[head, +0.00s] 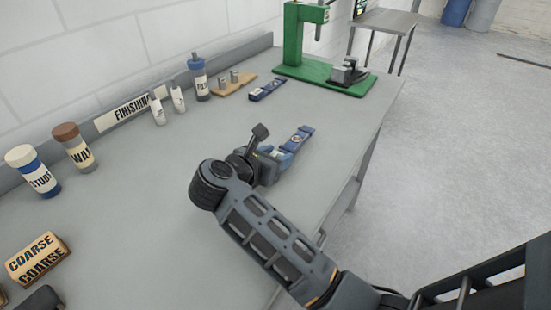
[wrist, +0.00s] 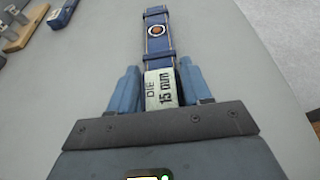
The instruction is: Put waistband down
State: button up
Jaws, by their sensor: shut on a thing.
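The waistband (head: 300,137), a dark blue strap with a round orange-and-white badge, lies along the grey bench top near its right edge. It also shows in the wrist view (wrist: 159,38), pointing away from me. My gripper (head: 276,154) is low over the bench at the strap's near end. In the wrist view my gripper's blue fingers (wrist: 160,80) flank a white piece marked "DIE 15 mm" (wrist: 161,90) at this end and are shut on it. Whether the strap rests fully on the bench is hard to tell.
A second blue strap (head: 267,90) lies farther back beside a wooden block (head: 234,84). A green press (head: 318,72) stands at the bench's far end. Bottles and a "FINISHING" sign (head: 132,108) line the wall. Bench (head: 160,185) left of my arm is clear.

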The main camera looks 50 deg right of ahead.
jog(key=shift+f, duration=0.85)
jog(key=shift+f, duration=0.15)
jog(key=o, duration=1.1)
jog(key=shift+a+r, duration=0.1)
jog(key=shift+r, duration=0.1)
jog(key=b+v, duration=0.2)
jog(key=v, duration=0.9)
jog(key=shift+a+r+b, duration=0.1)
jog(key=shift+a+b, duration=0.25)
jog(key=shift+a, duration=0.05)
